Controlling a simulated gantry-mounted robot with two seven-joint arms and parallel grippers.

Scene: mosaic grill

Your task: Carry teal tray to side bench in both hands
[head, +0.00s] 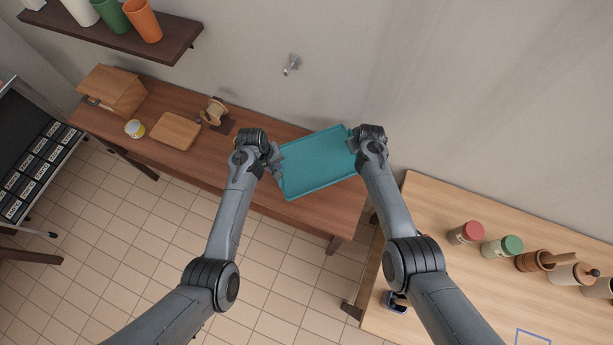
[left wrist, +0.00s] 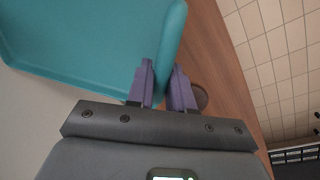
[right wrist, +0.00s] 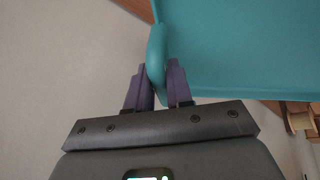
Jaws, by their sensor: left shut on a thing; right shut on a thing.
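The teal tray (head: 318,162) is a flat rectangle with a raised rim, empty, over the right end of the dark wooden bench (head: 215,172). I cannot tell whether it touches the bench top. My left gripper (head: 275,158) is shut on the tray's left rim; the left wrist view shows its purple fingers (left wrist: 163,88) on either side of the teal edge (left wrist: 172,40). My right gripper (head: 354,142) is shut on the tray's right rim; the right wrist view shows its fingers (right wrist: 158,85) on both sides of the rim (right wrist: 156,50).
On the dark bench stand a wooden box (head: 113,90), a small tin (head: 135,128), a cutting board (head: 175,131) and a spool (head: 215,110). A lighter table (head: 440,205) at the right holds a red-lidded jar (head: 466,233), a green-lidded jar (head: 502,247) and other containers. A wall shelf (head: 165,35) is upper left.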

